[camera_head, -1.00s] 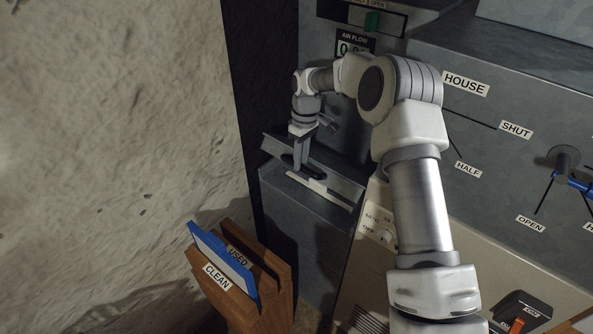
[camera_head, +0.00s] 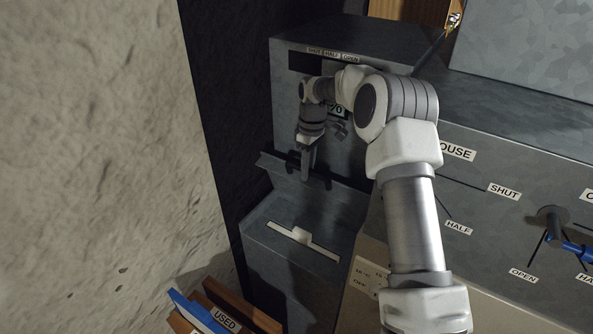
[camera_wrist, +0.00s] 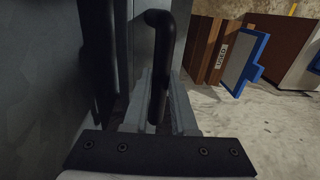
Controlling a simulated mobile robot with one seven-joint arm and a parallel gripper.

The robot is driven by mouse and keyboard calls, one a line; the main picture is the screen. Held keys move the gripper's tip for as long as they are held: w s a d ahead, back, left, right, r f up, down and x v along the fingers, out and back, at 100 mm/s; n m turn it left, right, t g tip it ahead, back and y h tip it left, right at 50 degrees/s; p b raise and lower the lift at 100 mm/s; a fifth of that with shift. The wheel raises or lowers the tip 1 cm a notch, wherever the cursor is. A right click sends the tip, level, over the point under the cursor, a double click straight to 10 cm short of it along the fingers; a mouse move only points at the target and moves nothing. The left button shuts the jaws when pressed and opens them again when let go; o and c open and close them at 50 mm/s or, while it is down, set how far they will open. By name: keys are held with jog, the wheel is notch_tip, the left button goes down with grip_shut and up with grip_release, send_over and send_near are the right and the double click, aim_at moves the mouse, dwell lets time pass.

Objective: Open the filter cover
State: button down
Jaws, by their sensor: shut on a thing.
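The filter cover (camera_head: 345,203) is a grey metal panel on the front of the grey cabinet, tilted up away from the ledge below it. Its black bar handle (camera_head: 326,182) is partly hidden behind my gripper (camera_head: 307,170), which is shut on it. In the wrist view the black handle (camera_wrist: 163,62) runs down from a bend at the top into my gripper, whose dark crossbar fills the bottom. Below the raised cover, a white filter edge (camera_head: 302,237) shows in the ledge's opening.
A wooden rack (camera_head: 245,308) with a blue-framed filter (camera_head: 196,312) and a USED label stands at lower left; it also shows in the wrist view (camera_wrist: 206,48). A rough pale wall (camera_head: 100,150) is on the left. A panel with a blue lever (camera_head: 577,248) is on the right.

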jog(key=shift+w+d+f, duration=0.2)
jog(key=shift+d, duration=0.45)
jog(key=c, duration=1.1)
grip_release()
jog(key=o, duration=0.4)
jog(key=shift+w, duration=0.15)
jog(key=shift+c, duration=0.2)
jog(key=shift+a+r, duration=0.15)
jog(key=shift+r, duration=0.35)
notch_tip(320, 180, up, 17)
jog(key=w+d+p, duration=0.1)
jog(key=shift+f, duration=0.15)
jog(key=shift+w, duration=0.1)
